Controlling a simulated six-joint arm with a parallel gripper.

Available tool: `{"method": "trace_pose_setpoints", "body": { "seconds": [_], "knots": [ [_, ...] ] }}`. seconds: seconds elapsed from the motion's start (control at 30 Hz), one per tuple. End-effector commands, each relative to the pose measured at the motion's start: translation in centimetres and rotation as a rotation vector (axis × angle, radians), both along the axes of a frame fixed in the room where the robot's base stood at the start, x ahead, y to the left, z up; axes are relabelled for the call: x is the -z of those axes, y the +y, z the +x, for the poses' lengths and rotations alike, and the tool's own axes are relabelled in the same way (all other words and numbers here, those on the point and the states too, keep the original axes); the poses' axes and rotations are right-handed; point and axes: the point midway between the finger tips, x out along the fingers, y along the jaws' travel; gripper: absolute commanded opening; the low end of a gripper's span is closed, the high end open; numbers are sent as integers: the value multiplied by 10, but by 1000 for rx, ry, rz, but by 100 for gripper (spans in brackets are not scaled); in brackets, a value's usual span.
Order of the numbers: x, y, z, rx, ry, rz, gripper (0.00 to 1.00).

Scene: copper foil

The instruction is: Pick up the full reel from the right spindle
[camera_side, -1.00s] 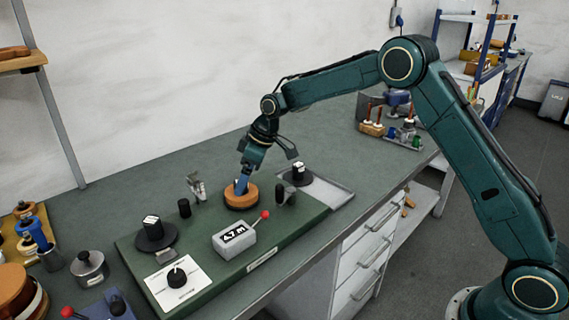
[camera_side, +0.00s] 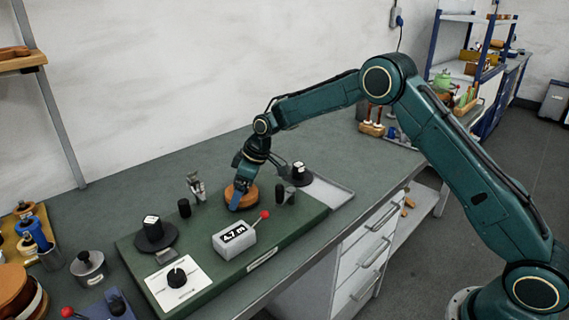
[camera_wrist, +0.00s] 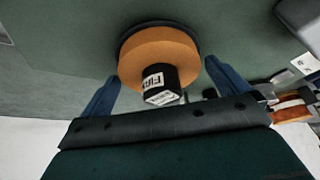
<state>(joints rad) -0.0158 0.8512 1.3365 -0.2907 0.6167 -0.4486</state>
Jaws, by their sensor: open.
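The full reel (camera_side: 232,190) is a copper-orange disc on the right spindle of the green winder base (camera_side: 200,277). In the wrist view the reel (camera_wrist: 140,62) shows with a dark flange behind it and a black hub with a white label (camera_wrist: 160,88) in front. My gripper (camera_side: 236,206) is at the reel in the side view and hides part of it. In the wrist view its two blue fingers (camera_wrist: 165,88) stand apart on either side of the reel's hub end. I cannot tell whether they touch it.
A grey counter box reading 4.7 m (camera_side: 235,238) with a red-knobbed lever stands in front of the reel. A black spool (camera_side: 155,237) is on the left spindle. Dark posts (camera_side: 184,208) flank the reel. A grey tray (camera_side: 325,191) with a black hub (camera_side: 299,176) lies to the right.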

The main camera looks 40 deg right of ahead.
Motion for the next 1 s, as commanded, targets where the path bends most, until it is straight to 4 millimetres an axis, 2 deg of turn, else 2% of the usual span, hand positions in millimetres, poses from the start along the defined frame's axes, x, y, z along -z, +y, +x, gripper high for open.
{"method": "trace_pose_setpoints", "body": {
  "seconds": [0.23, 0.27, 0.47, 0.8, 1.0],
  "knots": [
    [0, 0, 0, 0, 0, 0, 100],
    [0, 0, 0, 0, 0, 0, 96],
    [0, 0, 0, 0, 0, 0, 57],
    [-3, 0, 0, 0, -1, 0, 57],
    [-15, 0, 1, 1, -3, 0, 57]
  ]
}}
